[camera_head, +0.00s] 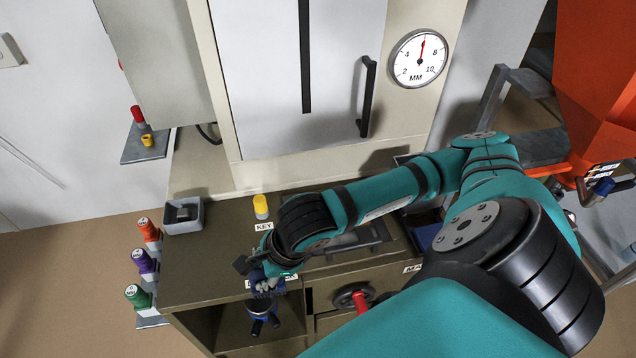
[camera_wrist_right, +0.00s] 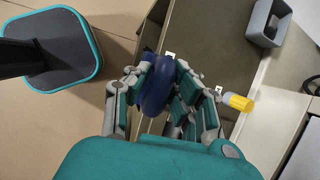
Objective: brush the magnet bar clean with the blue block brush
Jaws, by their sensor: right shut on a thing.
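My right gripper (camera_head: 263,286) reaches down at the front edge of the counter. In the wrist view its fingers (camera_wrist_right: 160,72) are shut on a dark blue rounded thing, the blue block brush (camera_wrist_right: 156,88). In the head view the fingers partly hide the brush, and a blue and black shape shows under them. A dark grey bar (camera_head: 352,242) on a holder lies on the counter, partly behind my arm; I cannot tell for sure that it is the magnet bar. The gripper is left of it and apart from it. My left gripper is not in view.
A yellow knob (camera_head: 261,207) stands by the KEY label, also in the wrist view (camera_wrist_right: 237,102). A grey box (camera_head: 184,216) sits at the counter's left end. Coloured bottles (camera_head: 145,262) stand beside it. A red-handled wheel (camera_head: 353,297) is on the front.

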